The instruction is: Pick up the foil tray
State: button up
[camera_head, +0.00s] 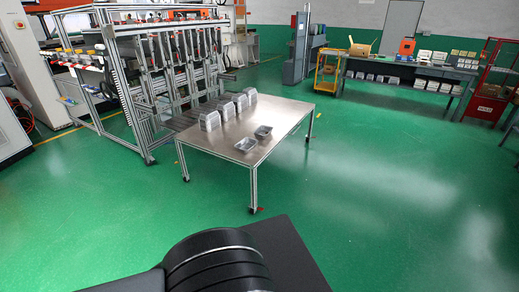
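Two small silver foil trays stand apart on the metal-topped table (283,112), right of its middle. The nearer foil tray (245,145) lies close to the front edge, with its open side up. The other foil tray (263,131) lies a little behind it and to the right. Several taller silver pieces, which look like stacked foil trays (209,120), stand in a row along the table's left side. Black rounded parts of my own arm fill the bottom middle of the view. My gripper is not in view.
An aluminium-framed machine (165,75) adjoins the table's left side. Open green floor (380,190) lies in front of the table and to its right. A long workbench (410,70), a yellow cart (327,72) and a red rack (490,90) stand farther back right.

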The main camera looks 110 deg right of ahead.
aim_at(247, 144)
jog(key=z, duration=3.7)
